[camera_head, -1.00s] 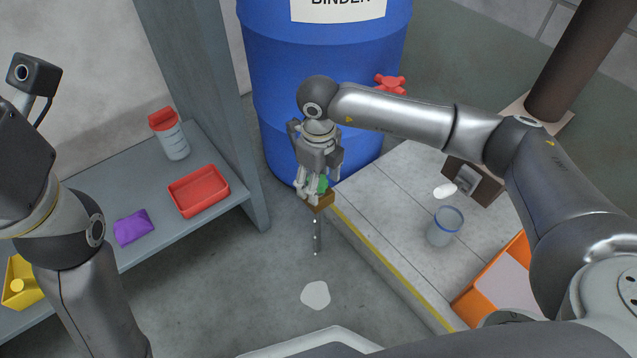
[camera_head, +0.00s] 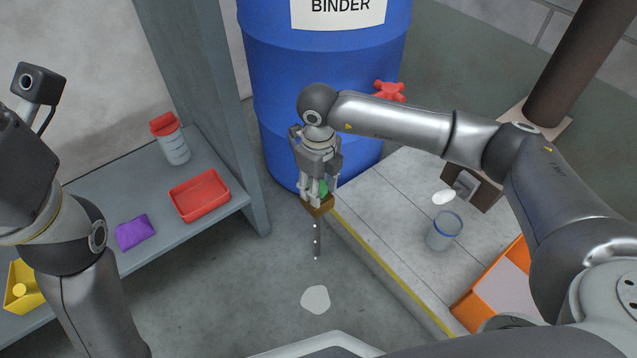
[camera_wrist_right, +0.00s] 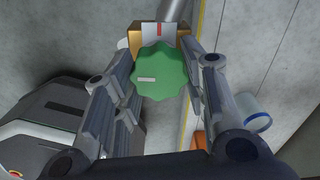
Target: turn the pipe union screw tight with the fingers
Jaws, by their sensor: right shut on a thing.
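The pipe union screw is a green scalloped knob (camera_wrist_right: 161,76) with a pale mark on its face, in the right wrist view. It sits on a brown block (camera_wrist_right: 188,42), which shows in the head view (camera_head: 318,207) near the platform's yellow edge, with drips falling below it. A white plate with a red line (camera_wrist_right: 159,31) shows behind the knob. My right gripper (camera_head: 316,190) points down on the knob and is shut on its sides. The fingers hide most of the knob in the head view. My left arm is at the left; its fingers are out of view.
A blue barrel (camera_head: 285,110) stands behind, with a red valve handle (camera_head: 388,91). A clear jar (camera_head: 443,231) stands on the platform at right. A shelf (camera_head: 200,243) at left holds a red tray (camera_head: 200,195). A pale puddle (camera_head: 316,299) lies on the floor.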

